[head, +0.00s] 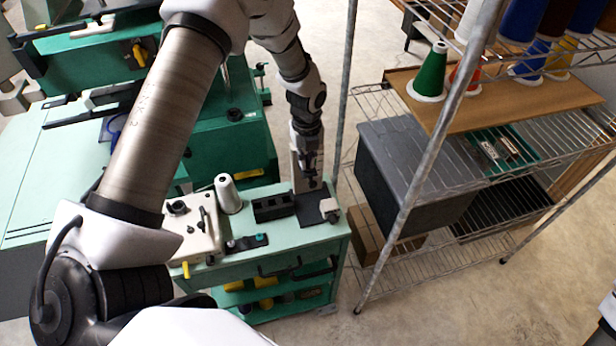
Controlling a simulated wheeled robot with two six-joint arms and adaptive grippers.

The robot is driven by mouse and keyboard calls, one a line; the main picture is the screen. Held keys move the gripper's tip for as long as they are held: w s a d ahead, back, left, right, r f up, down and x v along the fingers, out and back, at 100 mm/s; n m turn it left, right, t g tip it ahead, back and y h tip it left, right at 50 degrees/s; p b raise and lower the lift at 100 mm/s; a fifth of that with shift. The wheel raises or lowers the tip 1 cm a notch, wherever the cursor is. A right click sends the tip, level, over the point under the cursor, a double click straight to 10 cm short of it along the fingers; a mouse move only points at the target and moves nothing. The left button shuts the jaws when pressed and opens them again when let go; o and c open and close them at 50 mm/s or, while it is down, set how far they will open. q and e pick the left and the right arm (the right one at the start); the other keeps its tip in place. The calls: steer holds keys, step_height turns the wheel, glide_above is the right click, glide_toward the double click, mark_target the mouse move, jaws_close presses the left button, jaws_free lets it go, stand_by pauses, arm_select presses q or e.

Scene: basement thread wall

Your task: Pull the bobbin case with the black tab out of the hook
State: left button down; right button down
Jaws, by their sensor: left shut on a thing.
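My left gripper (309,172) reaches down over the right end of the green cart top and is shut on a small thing. That thing is mostly hidden by the fingers; its place at the stand fits the bobbin case, but I cannot make out its black tab. Right behind the fingers is a pale upright stand (296,165) with a dark base plate (312,209). The hook itself is too small and covered to make out, so I cannot tell whether the case is still seated in it. My right gripper is not in view.
On the cart top (290,238), a black block (273,206), a white thread cone (228,194) and a pale machine (195,227) stand left of the gripper. A wire rack (400,245) with a grey bin (413,165) and coloured cones rises close on the right.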

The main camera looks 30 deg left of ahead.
arm_select(q)
steer(key=shift+r, duration=0.45)
steer(key=c, duration=1.2)
jaws_free()
step_height(320, 180, up, 12)
